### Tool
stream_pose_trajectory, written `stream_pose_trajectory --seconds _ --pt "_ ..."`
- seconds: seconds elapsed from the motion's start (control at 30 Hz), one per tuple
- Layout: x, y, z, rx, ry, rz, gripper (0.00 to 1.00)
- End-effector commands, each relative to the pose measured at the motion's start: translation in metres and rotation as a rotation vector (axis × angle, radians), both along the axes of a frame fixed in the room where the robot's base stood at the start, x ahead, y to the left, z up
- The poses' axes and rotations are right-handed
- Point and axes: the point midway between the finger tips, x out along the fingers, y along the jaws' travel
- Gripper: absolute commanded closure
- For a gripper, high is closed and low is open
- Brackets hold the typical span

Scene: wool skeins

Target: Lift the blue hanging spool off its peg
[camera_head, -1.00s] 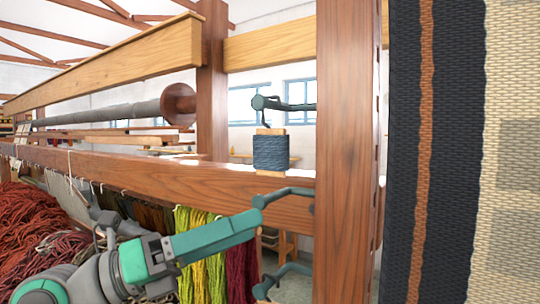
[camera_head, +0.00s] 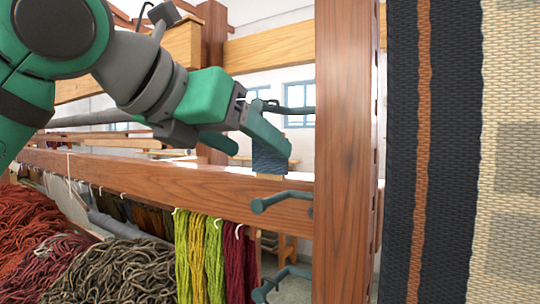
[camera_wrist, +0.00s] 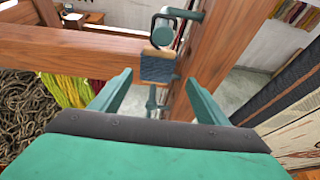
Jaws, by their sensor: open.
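The blue spool (camera_head: 268,160) hangs from the upper peg (camera_head: 296,110) on the wooden post, in front of the beam. In the head view my gripper (camera_head: 262,143) hides much of it. In the wrist view the blue spool (camera_wrist: 157,68) shows whole, with a wooden top end, just ahead of my jaws and between their lines. The peg (camera_wrist: 180,14) has a hooked end above it. My gripper (camera_wrist: 160,95) is open and empty, its two green fingers apart. I see no contact with the spool.
The post (camera_head: 342,150) stands close at the right of the spool, and the beam (camera_head: 160,178) runs behind it. Lower empty pegs (camera_head: 282,200) stick out below. Hanging skeins (camera_head: 196,245) and wool heaps (camera_head: 120,270) lie lower left. A striped textile (camera_head: 460,150) hangs far right.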

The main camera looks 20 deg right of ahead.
Motion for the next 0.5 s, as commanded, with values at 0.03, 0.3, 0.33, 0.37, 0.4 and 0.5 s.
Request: stream_pose_trajectory --seconds 0.03,0.3,0.33,0.37,0.4,0.5 --pt "0.001 -0.002 0.001 0.008 -0.004 0.006 0.31" --pt "0.021 -0.028 -0.012 0.011 -0.004 0.007 0.31" --pt "0.023 -0.03 -0.013 0.01 -0.005 0.007 0.31" --pt "0.025 -0.033 -0.015 0.01 -0.005 0.006 0.31" --pt "0.027 -0.036 -0.016 0.01 -0.005 0.007 0.31" --pt "0.031 -0.04 -0.019 0.011 -0.005 0.007 0.31"
